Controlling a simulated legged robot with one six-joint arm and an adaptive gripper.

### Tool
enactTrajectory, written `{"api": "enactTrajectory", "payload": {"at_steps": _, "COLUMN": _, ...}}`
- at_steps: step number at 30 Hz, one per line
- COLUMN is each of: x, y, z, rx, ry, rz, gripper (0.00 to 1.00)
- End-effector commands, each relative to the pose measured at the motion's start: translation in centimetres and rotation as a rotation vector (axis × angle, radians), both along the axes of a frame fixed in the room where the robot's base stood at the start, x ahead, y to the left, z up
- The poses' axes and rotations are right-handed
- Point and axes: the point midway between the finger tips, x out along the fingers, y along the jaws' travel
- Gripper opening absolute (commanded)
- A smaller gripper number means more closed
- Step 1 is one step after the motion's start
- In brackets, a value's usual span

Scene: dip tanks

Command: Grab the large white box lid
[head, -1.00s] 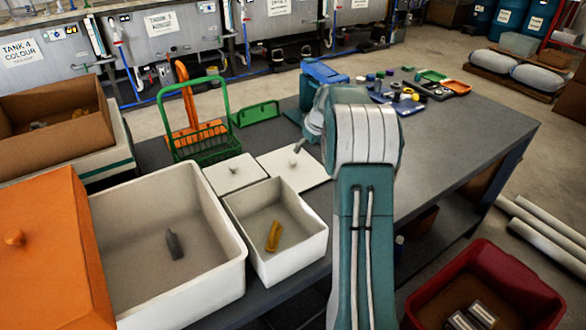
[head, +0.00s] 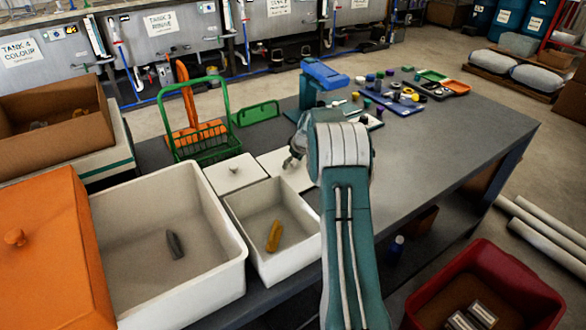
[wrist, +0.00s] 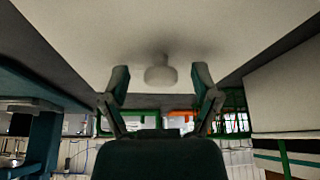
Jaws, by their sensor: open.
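The large white box lid (head: 272,162) lies flat on the table behind the small open white box, partly covered by my arm in the head view. In the wrist view the lid (wrist: 75,30) fills the upper part. Its round knob (wrist: 160,76) shows between my two fingers. My gripper (wrist: 160,82) is open, with one finger on each side of the knob and a gap on both sides. In the head view my gripper (head: 292,161) is low over the lid, its fingertips partly hidden.
A smaller white lid (head: 222,182) with a knob lies just left. The small white box (head: 285,258) holds a yellow piece, the bigger one (head: 220,280) a grey piece. A green basket (head: 226,103) stands behind. The table (head: 440,150) is clear to the right.

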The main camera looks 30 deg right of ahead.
Motion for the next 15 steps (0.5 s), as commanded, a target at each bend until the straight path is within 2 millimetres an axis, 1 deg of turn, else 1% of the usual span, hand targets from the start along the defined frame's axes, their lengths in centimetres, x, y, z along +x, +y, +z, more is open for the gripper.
{"api": "enactTrajectory", "payload": {"at_steps": 1, "x": -0.01, "y": 0.0, "z": 0.01, "rx": 0.0, "ry": 0.0, "rz": 0.0, "gripper": 0.79}}
{"api": "enactTrajectory", "payload": {"at_steps": 2, "x": -0.01, "y": 0.0, "z": 0.01, "rx": 0.0, "ry": 0.0, "rz": 0.0, "gripper": 0.75}}
{"api": "enactTrajectory", "payload": {"at_steps": 3, "x": -0.01, "y": 0.0, "z": 0.01, "rx": 0.0, "ry": 0.0, "rz": 0.0, "gripper": 0.57}}
{"api": "enactTrajectory", "payload": {"at_steps": 5, "x": -0.01, "y": 0.0, "z": 0.01, "rx": 0.0, "ry": 0.0, "rz": 0.0, "gripper": 0.3}}
{"api": "enactTrajectory", "payload": {"at_steps": 6, "x": -0.02, "y": 0.0, "z": 0.0, "rx": 0.0, "ry": 0.0, "rz": 0.0, "gripper": 0.12}}
{"api": "enactTrajectory", "payload": {"at_steps": 7, "x": -0.02, "y": 0.0, "z": 0.0, "rx": 0.0, "ry": 0.001, "rz": 0.0, "gripper": 0.0}}
{"api": "enactTrajectory", "payload": {"at_steps": 15, "x": -0.01, "y": 0.01, "z": -0.03, "rx": 0.001, "ry": 0.001, "rz": 0.0, "gripper": 0.0}}
